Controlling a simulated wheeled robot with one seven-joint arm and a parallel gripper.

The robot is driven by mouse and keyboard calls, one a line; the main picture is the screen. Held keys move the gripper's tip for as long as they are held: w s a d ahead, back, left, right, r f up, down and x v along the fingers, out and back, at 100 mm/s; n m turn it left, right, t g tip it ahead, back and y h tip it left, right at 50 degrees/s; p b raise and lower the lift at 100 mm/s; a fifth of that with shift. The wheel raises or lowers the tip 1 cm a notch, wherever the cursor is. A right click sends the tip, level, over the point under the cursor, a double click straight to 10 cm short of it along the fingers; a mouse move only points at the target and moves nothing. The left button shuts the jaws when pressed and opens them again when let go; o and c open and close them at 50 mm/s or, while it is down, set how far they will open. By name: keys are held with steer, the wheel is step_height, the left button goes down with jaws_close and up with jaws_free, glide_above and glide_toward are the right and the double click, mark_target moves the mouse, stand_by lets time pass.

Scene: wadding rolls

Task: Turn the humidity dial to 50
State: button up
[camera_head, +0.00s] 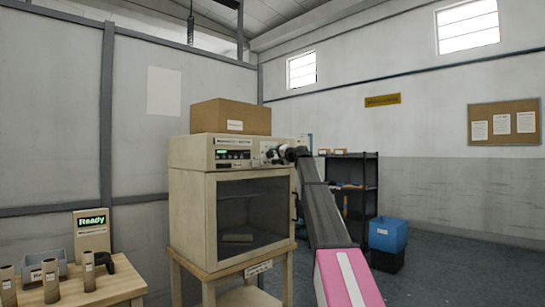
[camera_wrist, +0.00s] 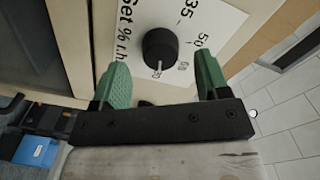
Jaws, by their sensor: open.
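The humidity dial (camera_wrist: 160,47) is a round black knob on a white plate (camera_wrist: 222,15) lettered "Set % r.h.", with 35 and 50 legible. A pale mark shows on the knob's lower side in the wrist view; I cannot tell for sure which number it meets. My gripper (camera_wrist: 162,62) is open, with one green finger on each side of the knob; a gap shows on both sides. In the head view my gripper (camera_head: 284,154) is at the right of the beige cabinet's control panel (camera_head: 232,154), and hides the dial there.
The cabinet (camera_head: 188,208) has a dark glass door and stands on a wooden stand. A cardboard box (camera_head: 230,117) lies on top. A table (camera_head: 100,289) with several rolls and a "Ready" display (camera_head: 93,222) is at left. Black shelving (camera_head: 357,180) and a blue bin (camera_head: 388,234) stand at right.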

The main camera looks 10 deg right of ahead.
mark_target(271, 154)
steer(key=shift+x, duration=1.4)
steer(key=shift+c, duration=0.3)
steer(key=shift+s, duration=0.1)
steer(key=c, duration=0.9)
steer(key=shift+o, duration=0.2)
